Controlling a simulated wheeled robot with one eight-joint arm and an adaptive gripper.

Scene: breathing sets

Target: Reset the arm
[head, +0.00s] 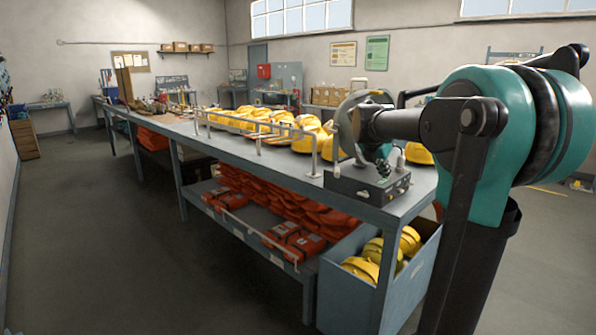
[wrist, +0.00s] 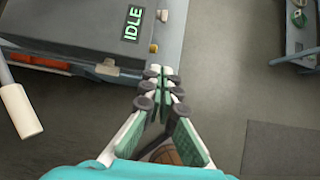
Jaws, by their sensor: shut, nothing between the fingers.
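My arm (head: 478,150) stands at the right in the head view, raised and bent, reaching left over the near end of the long workbench (head: 262,167). In the wrist view my gripper (wrist: 164,75) is shut with its fingertips together and nothing between them. Its tips show against the edge of a grey box with an "IDLE" display (wrist: 133,24). A grey box with controls (head: 368,187) sits on the bench's near corner in the head view, below my arm's end. I cannot tell whether the fingers touch the box.
Yellow helmets (head: 304,138) line the bench behind a low rail. Orange-red items (head: 262,200) fill the lower shelf. A blue-grey bin (head: 345,300) with yellow helmets stands under the near end. The floor (head: 90,230) at the left is clear.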

